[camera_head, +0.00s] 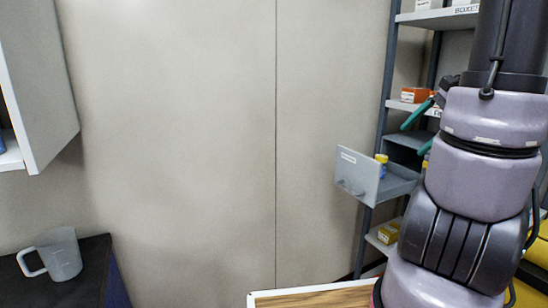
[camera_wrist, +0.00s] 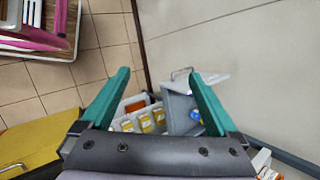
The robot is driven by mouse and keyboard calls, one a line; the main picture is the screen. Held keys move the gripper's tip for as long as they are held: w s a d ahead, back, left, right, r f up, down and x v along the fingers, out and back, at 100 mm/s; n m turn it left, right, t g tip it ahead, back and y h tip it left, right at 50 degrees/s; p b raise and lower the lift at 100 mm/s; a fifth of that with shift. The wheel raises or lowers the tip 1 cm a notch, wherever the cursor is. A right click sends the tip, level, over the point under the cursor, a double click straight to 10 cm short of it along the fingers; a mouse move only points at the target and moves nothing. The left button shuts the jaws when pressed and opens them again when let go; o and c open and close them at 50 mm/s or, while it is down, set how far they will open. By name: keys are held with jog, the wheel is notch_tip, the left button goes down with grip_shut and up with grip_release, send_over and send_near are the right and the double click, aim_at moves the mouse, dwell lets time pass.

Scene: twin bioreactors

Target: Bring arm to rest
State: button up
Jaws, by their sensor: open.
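My gripper (camera_wrist: 158,74) shows in the wrist view with its two teal fingers spread wide apart and nothing between them. In the head view my arm rises along the right side, and a teal finger (camera_head: 417,114) shows beside it, in front of the shelf unit.
A grey shelf unit (camera_head: 379,125) holds boxes and a pulled-out drawer (camera_head: 358,176) with a yellow-capped item (camera_head: 381,160). A jug (camera_head: 61,254) stands on a dark counter (camera_head: 95,262) at left. A wooden-topped surface (camera_head: 315,298) is at the bottom. The wall between is clear.

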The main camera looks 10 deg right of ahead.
jog(key=s+a+r+n+h, duration=0.1)
jog(key=s+a+r+n, duration=0.1)
jog(key=a, duration=0.4)
jog(key=s+a+r+n+t+h, duration=0.1)
jog(key=s+a+r+n, duration=0.1)
jog(key=a+r+n, duration=0.2)
jog(key=s+a+r+n+t+h, duration=0.1)
jog(key=s+a+r+n, duration=0.1)
jog(key=a+n, duration=0.4)
jog(key=a+r, duration=0.1)
jog(key=a, duration=0.2)
jog(key=shift+s+r, duration=0.25)
jog(key=shift+a, duration=0.1)
jog(key=shift+c, duration=0.3)
